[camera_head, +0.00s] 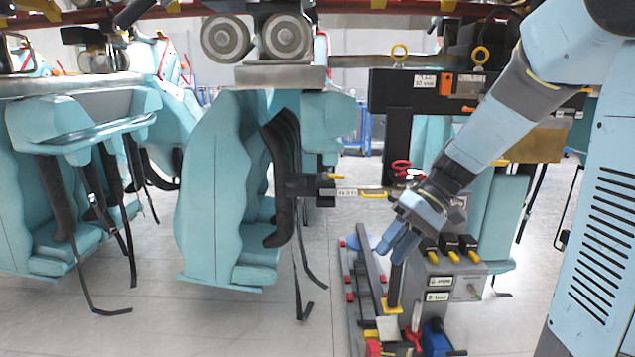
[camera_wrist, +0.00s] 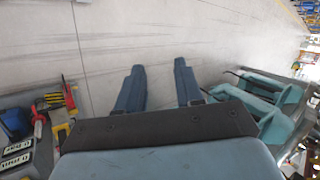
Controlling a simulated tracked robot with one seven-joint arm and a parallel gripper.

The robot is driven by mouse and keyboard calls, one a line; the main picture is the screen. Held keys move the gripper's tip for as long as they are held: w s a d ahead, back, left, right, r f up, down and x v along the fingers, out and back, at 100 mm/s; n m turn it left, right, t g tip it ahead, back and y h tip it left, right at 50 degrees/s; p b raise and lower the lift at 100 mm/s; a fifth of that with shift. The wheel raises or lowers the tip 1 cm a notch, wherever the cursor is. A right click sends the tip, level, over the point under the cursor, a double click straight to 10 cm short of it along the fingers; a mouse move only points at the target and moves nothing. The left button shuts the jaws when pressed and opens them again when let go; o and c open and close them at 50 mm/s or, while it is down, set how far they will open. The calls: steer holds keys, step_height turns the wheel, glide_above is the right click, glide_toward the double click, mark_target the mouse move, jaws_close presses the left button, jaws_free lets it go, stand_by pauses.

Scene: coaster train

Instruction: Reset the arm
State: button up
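My arm comes in from the upper right of the head view. My gripper (camera_head: 398,246) points down at the centre right, above and beside a grey tool cart. In the wrist view my gripper (camera_wrist: 159,84) shows two blue fingers spread well apart. Only bare floor shows between them, and nothing is held.
The tool cart (camera_head: 455,290) has black boxes with yellow handles and tools at its base. Teal coaster seats (camera_head: 215,200) with dark restraints hang to the left. A black frame (camera_head: 392,120) stands behind my forearm. The pale floor (camera_head: 130,330) is clear at lower left.

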steer(key=s+d+r+m+t+h, duration=0.1)
steer(key=s+d+r+t+h, duration=0.2)
steer(key=s, duration=0.3)
steer(key=s+d+r+m+t+h, duration=0.2)
steer(key=s+d+r+t+h, duration=0.2)
steer(key=s, duration=0.3)
steer(key=shift+d+r+m+t, duration=0.3)
steer(key=shift+d+r+t, duration=0.35)
steer(key=shift+r, duration=0.1)
stand_by(1.9)
